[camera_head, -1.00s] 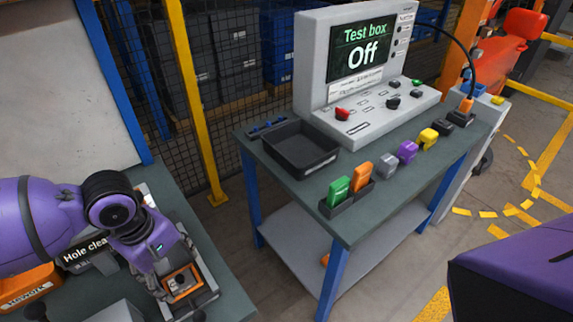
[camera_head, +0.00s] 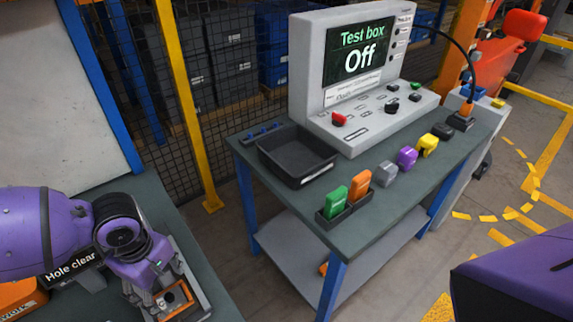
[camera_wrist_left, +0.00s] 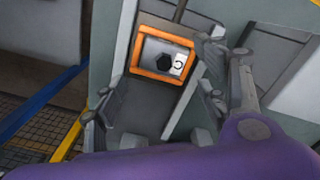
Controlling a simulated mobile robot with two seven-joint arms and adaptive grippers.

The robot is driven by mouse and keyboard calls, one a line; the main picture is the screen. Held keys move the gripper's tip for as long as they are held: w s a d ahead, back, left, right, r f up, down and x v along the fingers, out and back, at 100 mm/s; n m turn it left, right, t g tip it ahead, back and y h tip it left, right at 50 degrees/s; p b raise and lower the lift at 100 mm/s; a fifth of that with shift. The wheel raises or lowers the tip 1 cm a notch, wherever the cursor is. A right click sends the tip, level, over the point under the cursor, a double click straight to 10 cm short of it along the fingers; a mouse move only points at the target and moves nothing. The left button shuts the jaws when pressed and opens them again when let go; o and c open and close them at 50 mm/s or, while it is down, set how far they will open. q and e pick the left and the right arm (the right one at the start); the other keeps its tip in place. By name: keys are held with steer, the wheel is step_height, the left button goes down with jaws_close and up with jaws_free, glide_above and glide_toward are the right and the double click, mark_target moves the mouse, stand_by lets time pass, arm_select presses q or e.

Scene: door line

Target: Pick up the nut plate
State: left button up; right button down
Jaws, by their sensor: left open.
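What appears to be the nut plate is a grey plate with a black hexagon and a white marked label, framed in orange. In the left wrist view the plate (camera_wrist_left: 152,52) lies at top centre, beyond my fingertips. In the head view its orange frame (camera_head: 180,296) shows at lower left, partly hidden by my gripper. My left gripper (camera_wrist_left: 160,95) is open, with one finger on each side of the wrist view and nothing visible between them. In the head view my left gripper (camera_head: 152,290) is just left of the frame; contact cannot be told. My right gripper is not in view.
A "Hole clear" sign (camera_head: 73,267) and an orange box (camera_head: 20,298) are beside my left arm. Across a floor gap, another bench (camera_head: 330,228) holds a test box (camera_head: 357,75) reading "Off", a black tray (camera_head: 297,158) and several coloured blocks. A mesh fence stands behind.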

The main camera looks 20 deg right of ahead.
mark_target(169, 293)
arm_select(q)
step_height(169, 293, down, 4)
steer(key=shift+d+r, duration=0.1)
steer(key=shift+r, duration=0.15)
steer(key=shift+c, duration=0.3)
steer(key=shift+r, duration=0.1)
steer(key=c, duration=1.6)
